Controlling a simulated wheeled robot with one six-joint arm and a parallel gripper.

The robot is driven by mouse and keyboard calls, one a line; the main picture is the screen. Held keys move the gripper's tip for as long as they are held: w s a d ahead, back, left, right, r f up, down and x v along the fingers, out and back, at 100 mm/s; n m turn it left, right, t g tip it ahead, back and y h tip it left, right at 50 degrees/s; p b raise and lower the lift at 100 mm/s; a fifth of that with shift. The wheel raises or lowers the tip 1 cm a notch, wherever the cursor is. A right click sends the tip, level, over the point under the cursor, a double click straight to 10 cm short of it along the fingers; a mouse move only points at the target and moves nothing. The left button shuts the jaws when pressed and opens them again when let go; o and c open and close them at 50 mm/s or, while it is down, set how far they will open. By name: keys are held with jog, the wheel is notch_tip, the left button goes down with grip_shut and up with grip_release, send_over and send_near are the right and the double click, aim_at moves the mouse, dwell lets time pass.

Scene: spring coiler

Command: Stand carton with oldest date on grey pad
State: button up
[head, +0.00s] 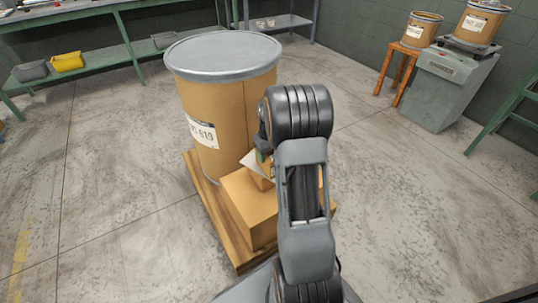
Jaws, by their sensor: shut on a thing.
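My gripper (264,154) is mostly hidden behind my own arm, low beside a big fibre drum. It is shut on a small brown carton (262,181), of which only a part shows past the arm. A pale flat piece (252,166) lies against this carton; I cannot tell if it is a label or a sheet. A larger brown carton (245,205) sits below, on a wooden pallet (243,255). No date can be read. I cannot make out a grey pad for certain.
The big drum (228,110) with a grey lid stands on the pallet. A grey cabinet (448,85) bears a small drum (480,22); another drum (422,30) is on a wooden stool (400,72). Green shelving (120,35) holds a yellow bin (67,62). Floor is clear left and right.

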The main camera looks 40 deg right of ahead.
jog(key=shift+f, duration=0.1)
jog(key=o, duration=1.3)
notch_tip(320, 180, up, 12)
jog(key=p, duration=0.4)
jog(key=shift+r, duration=0.2)
